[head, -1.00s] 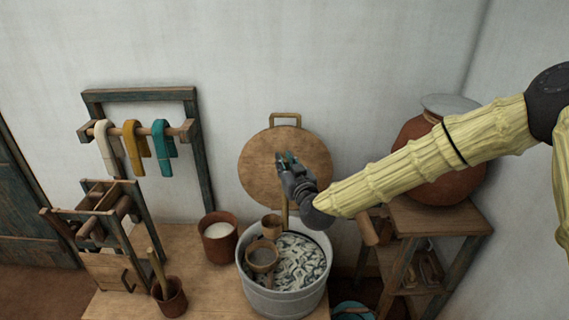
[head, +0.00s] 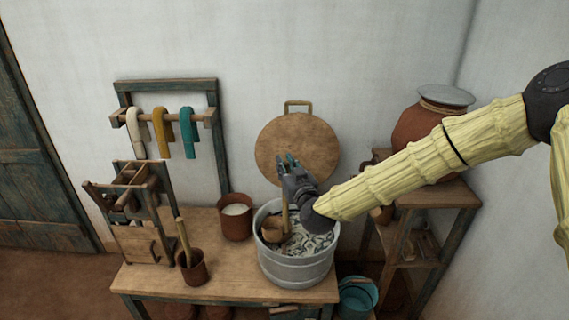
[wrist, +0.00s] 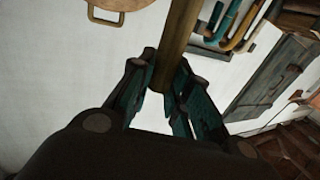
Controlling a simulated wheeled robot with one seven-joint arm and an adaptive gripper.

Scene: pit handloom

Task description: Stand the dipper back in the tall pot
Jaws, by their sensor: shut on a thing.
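My gripper (head: 290,168) is shut on the wooden handle of the dipper (wrist: 177,40), and the handle also crosses between the fingers in the wrist view. In the head view the dipper hangs below my gripper, with its brown cup (head: 273,230) over or inside the left part of the grey metal tub (head: 297,272). Whether the cup touches the tub's contents I cannot tell. A red-brown pot (head: 236,222) with pale filling stands left of the tub. A smaller red-brown pot (head: 194,270) holds a leaning wooden stick. Which one is the tall pot is not clear.
A round wooden board (head: 297,148) leans on the wall behind the tub. A small wooden frame (head: 135,205) and a rack with cloth strips (head: 163,120) stand at left. A lidded clay jar (head: 412,122) is on the right-hand stand (head: 440,194). The table front is partly clear.

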